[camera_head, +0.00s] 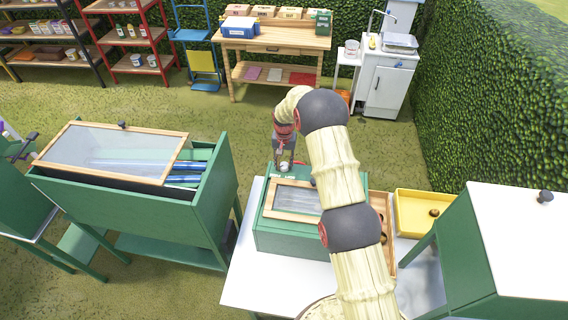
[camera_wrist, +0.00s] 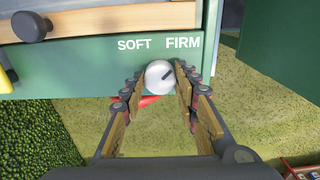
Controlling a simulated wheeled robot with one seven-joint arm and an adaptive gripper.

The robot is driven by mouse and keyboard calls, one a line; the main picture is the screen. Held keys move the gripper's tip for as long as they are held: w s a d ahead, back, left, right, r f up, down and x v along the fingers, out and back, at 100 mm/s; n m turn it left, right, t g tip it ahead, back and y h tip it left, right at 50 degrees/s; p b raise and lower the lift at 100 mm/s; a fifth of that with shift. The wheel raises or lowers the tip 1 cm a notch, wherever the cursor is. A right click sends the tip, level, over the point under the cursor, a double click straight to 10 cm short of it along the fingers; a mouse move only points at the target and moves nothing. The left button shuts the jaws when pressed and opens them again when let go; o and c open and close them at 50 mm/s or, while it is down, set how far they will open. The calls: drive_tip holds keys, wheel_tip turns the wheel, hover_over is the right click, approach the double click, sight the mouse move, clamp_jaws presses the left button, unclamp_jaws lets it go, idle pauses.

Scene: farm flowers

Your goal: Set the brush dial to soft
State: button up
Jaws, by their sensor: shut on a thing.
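The brush dial (camera_wrist: 159,75), a pale round knob, sits on the front of a green box (camera_wrist: 95,58) in the wrist view. White words SOFT (camera_wrist: 134,44) and FIRM (camera_wrist: 183,42) are printed above it. A dark mark on the knob slants toward the upper right, the FIRM side. My gripper (camera_wrist: 157,82) is shut on the dial, one finger on each side. In the head view my gripper (camera_head: 284,163) is at the far side of the green box (camera_head: 290,243), and the dial is not clearly visible there.
The box has a wood-framed clear lid (camera_head: 294,201) and stands on a white table (camera_head: 247,285). A yellow tray (camera_head: 420,213) stands to the right. A larger green bin (camera_head: 205,225) is to the left. Grass lies open behind the table.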

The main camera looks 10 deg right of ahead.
drive_tip(key=shift+c, duration=0.9)
drive_tip(key=n+b, duration=0.2)
drive_tip(key=n, duration=0.1)
drive_tip(key=shift+f+b, duration=0.1)
drive_tip(key=shift+b, duration=0.3)
drive_tip(key=n+b, duration=0.3)
drive_tip(key=n, duration=0.2)
drive_tip(key=n+b, duration=0.2)
drive_tip(key=n, duration=0.3)
drive_tip(key=shift+n, duration=0.4)
drive_tip(key=shift+n+b, duration=0.6)
drive_tip(key=shift+n, duration=1.5)
drive_tip(key=o, duration=1.2)
drive_tip(key=shift+c, duration=0.2)
